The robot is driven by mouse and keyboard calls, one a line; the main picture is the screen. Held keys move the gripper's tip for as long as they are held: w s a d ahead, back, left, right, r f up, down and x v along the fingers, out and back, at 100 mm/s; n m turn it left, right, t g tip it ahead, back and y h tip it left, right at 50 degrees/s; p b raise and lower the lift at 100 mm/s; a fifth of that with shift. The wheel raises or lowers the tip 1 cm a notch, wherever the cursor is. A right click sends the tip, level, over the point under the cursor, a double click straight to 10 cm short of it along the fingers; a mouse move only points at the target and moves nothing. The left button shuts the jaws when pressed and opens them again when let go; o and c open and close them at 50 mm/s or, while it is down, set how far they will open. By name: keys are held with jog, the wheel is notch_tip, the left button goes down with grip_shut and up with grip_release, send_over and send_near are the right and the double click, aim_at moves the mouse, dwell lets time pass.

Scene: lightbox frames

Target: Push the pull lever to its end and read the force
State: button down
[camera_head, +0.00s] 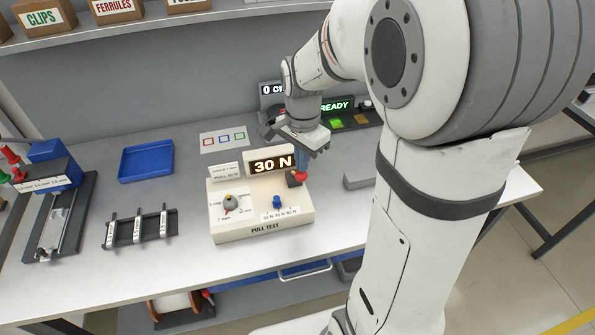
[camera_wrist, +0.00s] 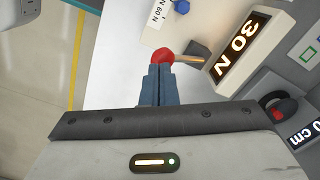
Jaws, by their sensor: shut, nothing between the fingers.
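The white pull test box (camera_head: 262,228) stands on the bench in the head view. Its display (camera_head: 271,165) reads 30 N, and the wrist view's display (camera_wrist: 240,46) reads the same. The pull lever has a red ball knob (camera_wrist: 163,57) on a thin rod (camera_wrist: 190,59); the knob (camera_head: 300,176) is at the box's right side. My gripper (camera_wrist: 161,70) is shut and empty, its fingertips right at the red knob; I cannot tell whether they touch. The box also bears a round dial (camera_head: 231,203) and a blue knob (camera_head: 277,202). My gripper hides part of the lever.
A blue tray (camera_head: 146,161), a dark rack with white labelled pieces (camera_head: 139,228) and a blue-and-black fixture (camera_head: 62,195) stand to the left. A lit READY panel (camera_head: 335,106) is behind my gripper. A grey block (camera_head: 357,179) lies right of the box.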

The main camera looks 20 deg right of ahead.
jog(key=shift+f, duration=0.1)
dwell(0.3)
jog(key=shift+s+f+b, duration=0.25)
jog(key=shift+f+b, duration=0.65)
jog(key=shift+f, duration=0.15)
jog(key=shift+s+f+b, duration=0.3)
jog(key=shift+f+b, duration=0.55)
jog(key=shift+f, duration=0.25)
jog(key=shift+s+f+b, duration=0.25)
jog(key=shift+f+b, duration=0.65)
jog(key=shift+f, duration=0.15)
jog(key=s+r+p, duration=0.3)
jog(key=r+p, duration=0.4)
jog(key=r, duration=0.2)
jog(key=shift+r, duration=0.15)
jog(key=s+r+n+t, duration=0.3)
jog(key=s+r+n, duration=0.2)
jog(key=s+n, duration=0.5)
jog(key=shift+r+n, duration=0.2)
jog(key=shift+n, duration=0.8)
jog(key=shift+a, duration=0.1)
